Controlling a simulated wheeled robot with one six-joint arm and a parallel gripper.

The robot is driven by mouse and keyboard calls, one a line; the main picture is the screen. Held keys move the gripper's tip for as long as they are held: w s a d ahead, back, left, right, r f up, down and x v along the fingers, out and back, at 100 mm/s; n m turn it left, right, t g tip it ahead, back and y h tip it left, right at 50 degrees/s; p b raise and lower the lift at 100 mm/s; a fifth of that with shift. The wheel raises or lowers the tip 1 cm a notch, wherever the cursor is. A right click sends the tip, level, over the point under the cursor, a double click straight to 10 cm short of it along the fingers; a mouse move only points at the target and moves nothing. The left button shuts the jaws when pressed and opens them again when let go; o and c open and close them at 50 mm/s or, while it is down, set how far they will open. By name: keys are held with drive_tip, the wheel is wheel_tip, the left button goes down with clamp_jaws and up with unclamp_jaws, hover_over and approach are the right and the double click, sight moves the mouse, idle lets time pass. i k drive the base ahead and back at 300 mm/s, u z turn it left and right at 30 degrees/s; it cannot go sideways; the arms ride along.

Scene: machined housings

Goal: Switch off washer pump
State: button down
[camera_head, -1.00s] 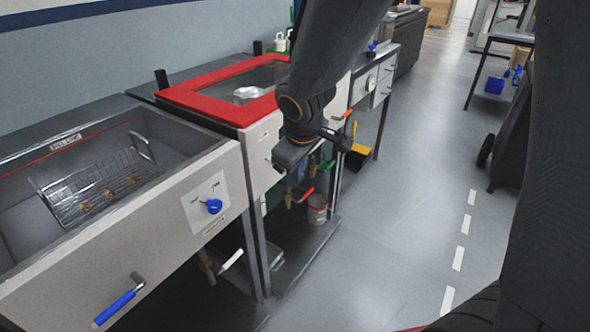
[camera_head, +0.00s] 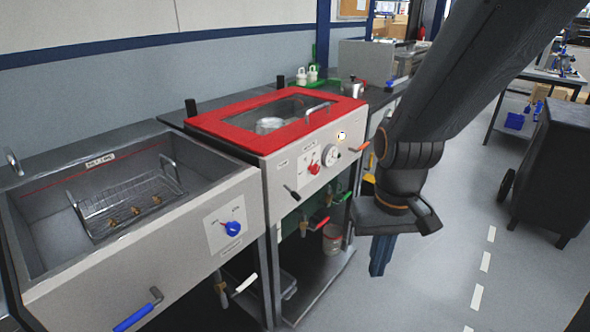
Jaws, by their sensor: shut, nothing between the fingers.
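A washer-like unit with a red-framed window lid (camera_head: 215,122) stands in the middle. Its front panel has a red rotary knob (camera_head: 314,168), a round gauge (camera_head: 332,156) and a dark lever handle (camera_head: 292,192). The open basin at left (camera_head: 35,265) holds a wire basket and has a blue rotary knob (camera_head: 232,228) on its front. The small panel labels are too blurred to read, so I cannot tell which knob is the washer pump's. My gripper (camera_head: 378,266) points down, shut and empty, in front and right of the red-lidded unit, apart from both knobs.
A blue-handled lever (camera_head: 138,316) sticks out of the basin front. Valve handles and a can (camera_head: 332,238) are below the middle unit. A dark wheeled cabinet (camera_head: 550,165) stands at right. The floor (camera_head: 440,270) between is clear.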

sight(296, 195)
drive_tip(key=z, duration=0.1)
drive_tip(key=k, duration=0.3)
drive_tip(key=u, duration=0.4)
drive_tip(key=i, duration=0.65)
drive_tip(key=z, duration=0.7)
drive_tip(key=i, duration=0.45)
drive_tip(key=z, duration=0.5)
